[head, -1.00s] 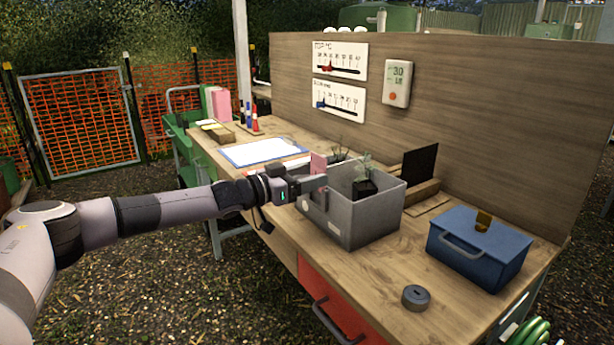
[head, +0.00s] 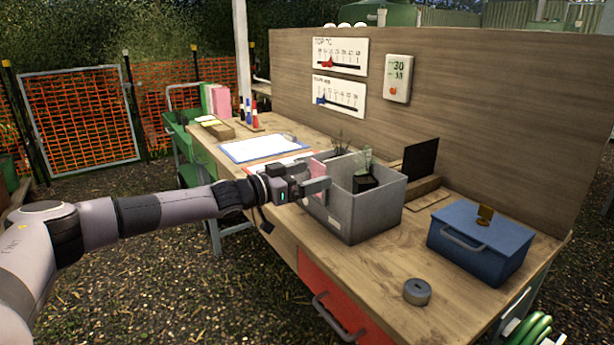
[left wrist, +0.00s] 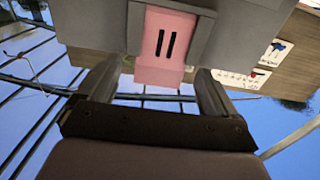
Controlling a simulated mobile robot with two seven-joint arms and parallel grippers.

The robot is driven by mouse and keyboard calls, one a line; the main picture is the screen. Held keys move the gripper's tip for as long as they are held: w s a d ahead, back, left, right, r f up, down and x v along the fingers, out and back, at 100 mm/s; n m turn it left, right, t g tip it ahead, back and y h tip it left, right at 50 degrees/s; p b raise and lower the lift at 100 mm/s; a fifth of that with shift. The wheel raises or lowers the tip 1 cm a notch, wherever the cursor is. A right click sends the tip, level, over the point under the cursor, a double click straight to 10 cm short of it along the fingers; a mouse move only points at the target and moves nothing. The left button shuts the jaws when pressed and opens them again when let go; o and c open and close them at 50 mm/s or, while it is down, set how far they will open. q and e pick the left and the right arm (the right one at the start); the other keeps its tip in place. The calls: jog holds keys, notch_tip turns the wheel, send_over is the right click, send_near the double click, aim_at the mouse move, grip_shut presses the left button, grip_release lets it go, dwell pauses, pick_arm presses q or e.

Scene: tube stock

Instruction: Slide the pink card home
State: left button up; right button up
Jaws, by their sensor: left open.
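The pink card (head: 318,170) stands at the near left wall of the grey crate (head: 375,220). In the left wrist view the pink card (left wrist: 163,38) bears two dark bars and sits between grey guides on the crate wall, with one end sticking out past them. My left gripper (head: 322,188) is at that wall. In the left wrist view my left gripper (left wrist: 160,75) is open, its fingers apart on either side of the card's protruding end, with gaps visible. My right gripper is not in view.
Small potted plants (head: 364,180) are in the crate. A blue box (head: 480,250) and a grey round piece (head: 417,291) are to the right on the bench. A clipboard (head: 262,149) lies behind left. The bench front between crate and round piece is clear.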

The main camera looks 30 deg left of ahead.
pick_arm(q)
jog(key=shift+s+a+f, duration=0.1)
jog(key=shift+s, duration=0.1)
jog(key=b+v, duration=0.2)
jog(key=v, duration=0.4)
jog(key=shift+s, duration=0.3)
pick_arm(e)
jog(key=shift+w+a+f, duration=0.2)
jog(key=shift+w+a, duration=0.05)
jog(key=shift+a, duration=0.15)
pick_arm(q)
jog(key=shift+a, duration=0.1)
